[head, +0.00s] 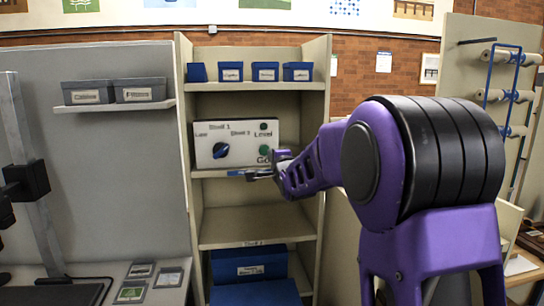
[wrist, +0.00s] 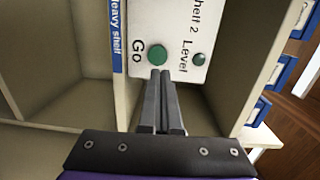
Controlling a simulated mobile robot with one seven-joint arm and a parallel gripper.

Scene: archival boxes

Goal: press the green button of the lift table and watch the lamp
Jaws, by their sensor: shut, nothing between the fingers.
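A white control panel (head: 238,158) stands on a shelf of the rack. It carries a blue knob (head: 220,150), the green button (head: 264,150) marked "Go", and a small lamp (head: 263,127) by the word "Level". In the wrist view the green button (wrist: 157,55) sits just past my fingertips. The lamp (wrist: 199,60) looks dark green and unlit. My gripper (head: 254,174) is shut and empty, in front of the panel near its lower right. It also shows in the wrist view (wrist: 160,74). I cannot tell whether the fingertips touch the button.
The panel stands in a beige rack (head: 318,120) with side walls close by. A blue "Heavy shelf" label (wrist: 117,38) runs along the shelf edge. Small blue boxes (head: 265,71) stand above and a large blue box (head: 249,262) below. The shelf under the panel (head: 255,222) is bare.

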